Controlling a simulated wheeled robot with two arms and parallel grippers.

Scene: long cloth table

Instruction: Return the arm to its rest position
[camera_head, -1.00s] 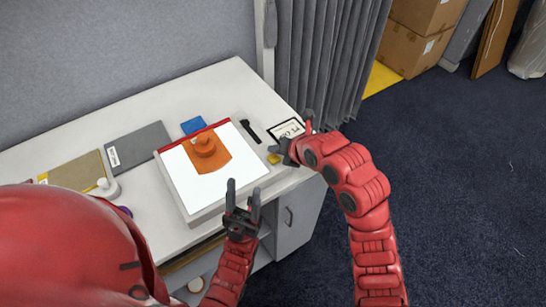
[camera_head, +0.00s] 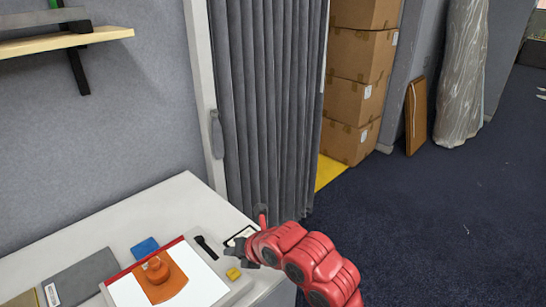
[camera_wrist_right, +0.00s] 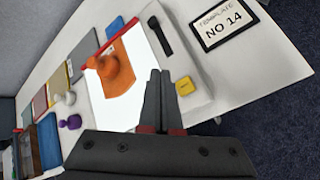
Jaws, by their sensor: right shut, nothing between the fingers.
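My right arm reaches in from the lower right of the head view. Its dark gripper (camera_head: 240,251) hangs over the right end of the table, in front of the template sign (camera_head: 243,234), which it partly hides. In the right wrist view the two fingers (camera_wrist_right: 160,76) lie together, shut with nothing between them. They point toward the white board (camera_wrist_right: 135,75) with the orange piece (camera_wrist_right: 118,68) on it. My left gripper is not in view.
The white table (camera_head: 150,206) holds a yellow block (camera_head: 233,273), a black tool (camera_head: 206,247) and a blue block (camera_head: 145,248). A grey curtain (camera_head: 265,110) hangs behind its right end. Stacked cartons (camera_head: 350,95) stand farther back. Open carpet (camera_head: 430,220) lies to the right.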

